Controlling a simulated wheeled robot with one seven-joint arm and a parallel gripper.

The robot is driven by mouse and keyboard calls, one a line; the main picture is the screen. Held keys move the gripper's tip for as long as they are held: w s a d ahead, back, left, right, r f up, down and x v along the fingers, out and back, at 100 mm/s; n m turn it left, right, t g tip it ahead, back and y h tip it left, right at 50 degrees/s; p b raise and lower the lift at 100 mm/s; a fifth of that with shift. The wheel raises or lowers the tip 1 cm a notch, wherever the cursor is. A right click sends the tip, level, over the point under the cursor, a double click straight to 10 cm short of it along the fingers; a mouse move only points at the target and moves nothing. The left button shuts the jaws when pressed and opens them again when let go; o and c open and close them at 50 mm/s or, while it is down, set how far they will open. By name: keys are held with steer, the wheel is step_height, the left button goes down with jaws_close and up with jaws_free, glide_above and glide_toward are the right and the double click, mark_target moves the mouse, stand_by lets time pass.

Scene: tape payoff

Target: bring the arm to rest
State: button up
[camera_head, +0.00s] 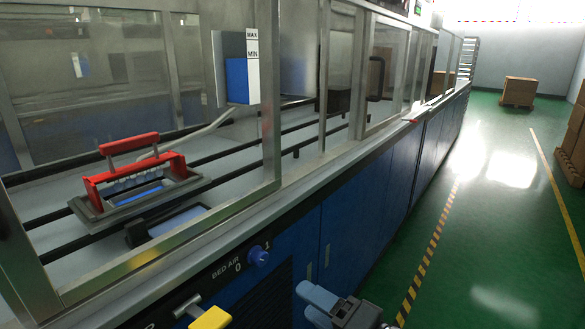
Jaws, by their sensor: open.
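The end of my arm shows at the bottom edge, right of centre. The part of my gripper (328,306) in view is a blue-grey piece beside a dark grey one, and the rest is cut off by the frame. It is open, and I see nothing held in it. It is in front of the blue cabinet doors, below and right of the blue BED AIR knob (258,256), apart from it in the picture.
A long machine (350,215) with framed clear panels runs along the left. Behind them, a red-handled frame (130,168) sits near dark rails. A yellow handle (210,318) is at the bottom left. The green floor (480,220) is open at right; boxes (520,90) stand farther back.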

steer(key=s+d+f+t+h+p, duration=0.1)
steer(key=s+d+h+p, duration=0.2)
steer(key=s, duration=0.4)
steer(key=s+d+f+h+p, duration=0.1)
steer(key=s+d+f+h, duration=0.15)
steer(key=s+d, duration=0.35)
steer(key=s+d+f+t+h+p, duration=0.1)
steer(key=s+d+h+p, duration=0.15)
steer(key=s, duration=0.55)
steer(key=s+d+r+n+h+p, duration=0.2)
steer(key=s+d+r+n, duration=0.1)
steer(key=s+r, duration=0.4)
steer(key=s+d+r+n+t+h+p, duration=0.1)
steer(key=s+d+r+n, duration=0.1)
steer(key=s+r, duration=0.6)
steer(key=s+n, duration=0.1)
steer(key=s, duration=0.2)
steer(key=shift+d+r+h+p, duration=0.15)
steer(key=shift+d+h+p, duration=0.25)
